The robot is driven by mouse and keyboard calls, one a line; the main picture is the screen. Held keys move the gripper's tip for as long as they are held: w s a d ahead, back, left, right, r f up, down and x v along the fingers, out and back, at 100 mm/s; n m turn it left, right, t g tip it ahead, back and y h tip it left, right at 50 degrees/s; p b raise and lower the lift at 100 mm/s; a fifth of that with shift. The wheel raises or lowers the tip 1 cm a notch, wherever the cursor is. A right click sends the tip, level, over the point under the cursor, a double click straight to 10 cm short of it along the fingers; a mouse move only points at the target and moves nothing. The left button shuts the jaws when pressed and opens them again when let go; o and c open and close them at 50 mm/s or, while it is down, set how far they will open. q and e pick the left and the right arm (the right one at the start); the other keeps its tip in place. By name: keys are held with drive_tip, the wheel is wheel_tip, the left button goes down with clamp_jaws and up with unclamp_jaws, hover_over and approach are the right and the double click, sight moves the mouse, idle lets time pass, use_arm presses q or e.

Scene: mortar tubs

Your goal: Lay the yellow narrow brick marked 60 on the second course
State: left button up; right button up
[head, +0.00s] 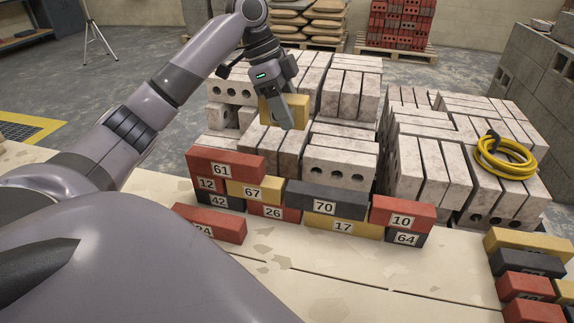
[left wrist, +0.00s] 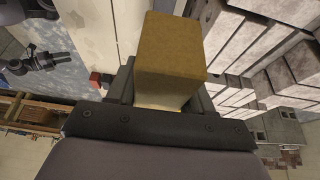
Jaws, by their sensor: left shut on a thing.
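My left gripper (head: 292,112) is shut on a yellow brick (head: 269,109), held in the air above and behind the low wall, in front of the pale block stacks. The left wrist view shows the same yellow brick (left wrist: 168,48) between the fingers; no number shows on it. The wall's lower course shows dark 42 (head: 219,202), red 26 (head: 272,212), yellow 17 (head: 342,226) and dark 64 (head: 405,239). Above them are red 12 (head: 206,184), yellow 67 (head: 253,191), dark 70 (head: 325,203) and red 10 (head: 403,215). Red 61 (head: 222,167) lies on top at the left. My right gripper is not in view.
Several coloured bricks are stacked at the right edge (head: 526,262). Pale blocks (head: 340,160) stand close behind the wall. A yellow hose (head: 505,160) lies on them. The pale surface in front is mostly clear.

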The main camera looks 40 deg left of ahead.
sight(293, 186)
use_arm(q)
wheel_tip(293, 186, down, 16)
drive_tip(key=b, duration=0.3)
drive_tip(key=shift+f, duration=0.4)
drive_tip(key=shift+r, duration=0.1)
drive_tip(key=o, duration=1.4)
drive_tip(key=shift+f, duration=0.2)
drive_tip(key=shift+c, duration=0.2)
drive_tip(key=shift+r, duration=0.1)
drive_tip(key=shift+a+r, duration=0.1)
drive_tip(key=shift+r, duration=0.25)
drive_tip(key=p+v, duration=0.2)
drive_tip(key=v, duration=0.9)
drive_tip(key=shift+r, duration=0.2)
drive_tip(key=shift+s, duration=0.1)
